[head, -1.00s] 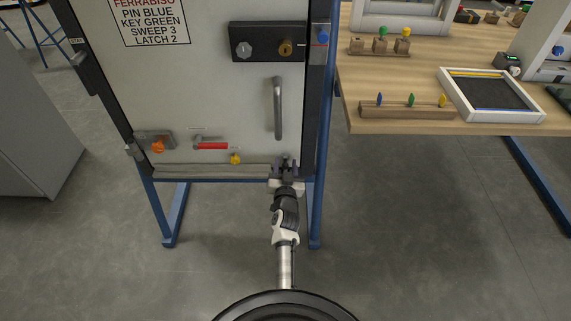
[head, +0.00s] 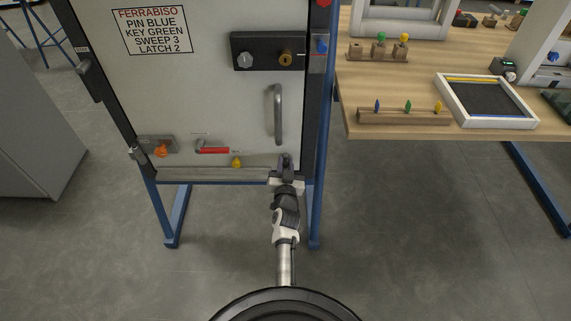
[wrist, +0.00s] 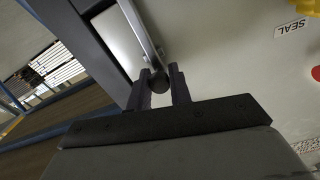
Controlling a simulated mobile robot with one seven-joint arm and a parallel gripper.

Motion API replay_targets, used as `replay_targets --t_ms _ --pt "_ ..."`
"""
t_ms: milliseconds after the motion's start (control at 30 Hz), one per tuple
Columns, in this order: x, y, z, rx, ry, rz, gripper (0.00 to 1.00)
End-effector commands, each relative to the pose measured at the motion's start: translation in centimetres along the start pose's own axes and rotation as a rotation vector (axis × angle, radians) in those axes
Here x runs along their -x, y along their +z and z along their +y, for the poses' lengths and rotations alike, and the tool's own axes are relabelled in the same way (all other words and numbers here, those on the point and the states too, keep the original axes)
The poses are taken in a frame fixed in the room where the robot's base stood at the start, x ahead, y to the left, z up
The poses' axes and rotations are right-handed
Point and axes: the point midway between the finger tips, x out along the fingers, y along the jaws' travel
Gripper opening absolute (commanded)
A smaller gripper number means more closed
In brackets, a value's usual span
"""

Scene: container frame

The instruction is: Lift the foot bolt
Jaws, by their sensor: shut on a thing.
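The foot bolt is at the lower right corner of the pale door. Its dark round knob (wrist: 159,82) shows in the wrist view between my fingertips, with a metal rod running up from it. My gripper (head: 286,163) reaches up to that corner in the head view, where it mostly hides the bolt. In the wrist view my gripper (wrist: 160,88) has its two dark fingers on either side of the knob, shut on it.
The door (head: 210,95) carries a vertical handle (head: 278,114), a black lock plate (head: 267,52), a red lever (head: 213,149), an orange knob (head: 161,151) and a yellow knob (head: 236,162). A wooden workbench (head: 400,90) stands right. The floor in front is clear.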

Motion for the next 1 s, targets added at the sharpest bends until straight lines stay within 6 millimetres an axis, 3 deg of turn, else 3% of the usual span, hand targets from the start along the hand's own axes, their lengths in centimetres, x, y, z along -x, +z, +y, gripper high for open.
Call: replay_targets --t_ms 33,233,267,400,1000 --pt "-0.16 -0.72 -0.17 0.000 -0.002 0.013 0.00" --pt "-0.22 -0.81 -0.16 0.001 -0.002 0.017 0.00" --pt "-0.22 -0.84 -0.17 0.001 -0.002 0.018 0.23" --pt "-0.19 -0.72 -0.14 0.001 -0.002 0.015 0.42" --pt "-0.14 -0.36 0.00 0.000 -0.001 0.009 0.43"
